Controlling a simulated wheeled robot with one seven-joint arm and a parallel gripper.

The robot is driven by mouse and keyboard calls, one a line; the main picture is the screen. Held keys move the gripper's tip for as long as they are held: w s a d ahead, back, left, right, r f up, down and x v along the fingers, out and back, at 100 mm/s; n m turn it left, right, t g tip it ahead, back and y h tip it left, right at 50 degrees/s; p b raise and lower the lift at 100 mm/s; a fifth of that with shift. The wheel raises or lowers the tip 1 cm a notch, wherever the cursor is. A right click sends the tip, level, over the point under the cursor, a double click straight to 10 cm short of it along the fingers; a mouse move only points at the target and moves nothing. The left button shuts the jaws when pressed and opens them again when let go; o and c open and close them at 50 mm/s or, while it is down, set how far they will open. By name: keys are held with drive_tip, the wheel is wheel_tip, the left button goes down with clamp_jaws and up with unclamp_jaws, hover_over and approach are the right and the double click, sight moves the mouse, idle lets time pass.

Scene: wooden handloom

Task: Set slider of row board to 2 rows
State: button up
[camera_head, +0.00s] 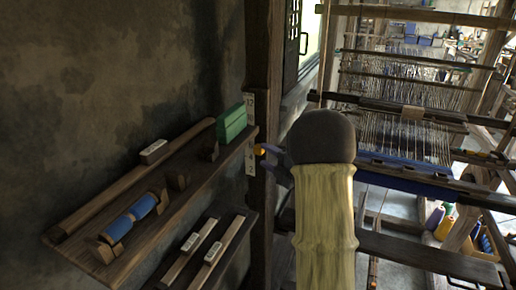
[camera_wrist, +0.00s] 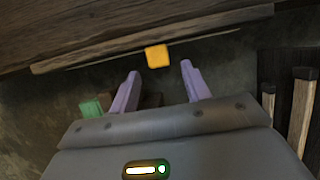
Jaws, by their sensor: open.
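The slider, a small orange-yellow block, shows in the wrist view (camera_wrist: 157,57) and in the head view (camera_head: 261,150). In the head view it sits at the white, dark-marked row board (camera_head: 250,162) on the dark post. The markings are too small to read, so I cannot tell which row it is at. My gripper (camera_wrist: 160,69) is open, with lavender fingers on either side of the slider's line. The slider appears between and just beyond the fingertips, and contact is not visible. In the head view my arm hides most of the gripper.
A wall shelf (camera_head: 85,252) left of the post holds a green block (camera_head: 231,123) and a blue roll (camera_head: 130,217). A lower shelf holds two labelled wooden bars (camera_head: 225,240). The loom (camera_head: 400,115) with its threads stands to the right. A wooden beam crosses the top of the wrist view.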

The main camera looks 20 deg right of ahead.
sight(260, 153)
drive_tip(key=p+x, duration=0.1)
drive_tip(key=x, duration=0.3)
drive_tip(key=shift+w+a, duration=0.1)
drive_tip(key=shift+w, duration=0.3)
drive_tip(key=shift+c, duration=0.5)
clamp_jaws()
drive_tip(key=shift+f, duration=0.1)
